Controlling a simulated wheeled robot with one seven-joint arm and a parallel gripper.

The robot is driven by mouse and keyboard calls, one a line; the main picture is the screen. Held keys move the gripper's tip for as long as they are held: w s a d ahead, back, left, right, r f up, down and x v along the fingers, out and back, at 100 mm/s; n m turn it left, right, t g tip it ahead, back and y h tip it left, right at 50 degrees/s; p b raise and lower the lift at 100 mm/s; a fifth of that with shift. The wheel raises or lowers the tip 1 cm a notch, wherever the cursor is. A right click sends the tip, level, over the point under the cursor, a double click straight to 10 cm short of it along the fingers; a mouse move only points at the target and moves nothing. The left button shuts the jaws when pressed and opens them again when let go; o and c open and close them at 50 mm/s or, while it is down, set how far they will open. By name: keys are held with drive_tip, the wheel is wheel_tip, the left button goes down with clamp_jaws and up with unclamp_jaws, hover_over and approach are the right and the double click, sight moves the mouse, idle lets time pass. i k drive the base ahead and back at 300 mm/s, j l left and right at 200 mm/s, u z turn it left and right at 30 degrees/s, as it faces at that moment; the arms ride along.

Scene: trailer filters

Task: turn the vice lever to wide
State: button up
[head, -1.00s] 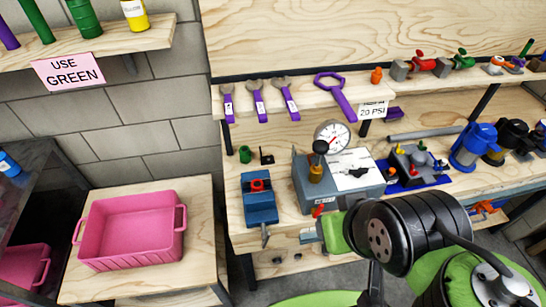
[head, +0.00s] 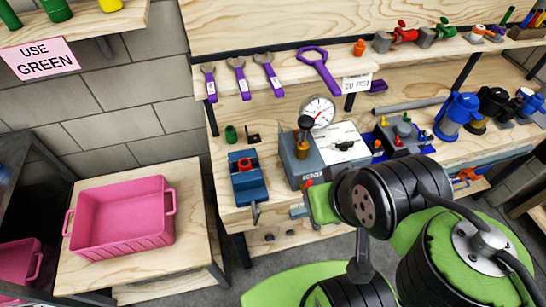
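The blue vice (head: 246,178) stands on the workbench near its left front corner, with a red ring-shaped part (head: 244,165) on top. A grey lever-like part (head: 256,213) hangs at the vice's front, by the bench edge; its exact setting is too small to tell. My gripper (head: 298,212) is at the front edge of the bench, to the right of the vice and apart from it. Only a small grey part of it shows beyond my green and black arm, so I cannot tell how its fingers stand.
A grey test box (head: 304,172) with a dial gauge (head: 318,111) stands right of the vice. A pink bin (head: 123,221) sits on a side table at left. A gap separates that table from the bench.

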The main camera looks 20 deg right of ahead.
sight(256, 214)
drive_tip(key=k+j, duration=0.1)
drive_tip(key=j, duration=0.4)
drive_tip(key=k+j, duration=0.1)
drive_tip(key=j, duration=0.45)
drive_tip(key=k+j, duration=0.1)
drive_tip(key=j, duration=0.4)
drive_tip(key=k+j, duration=0.1)
drive_tip(key=j, duration=0.45)
drive_tip(key=i+z, duration=0.05)
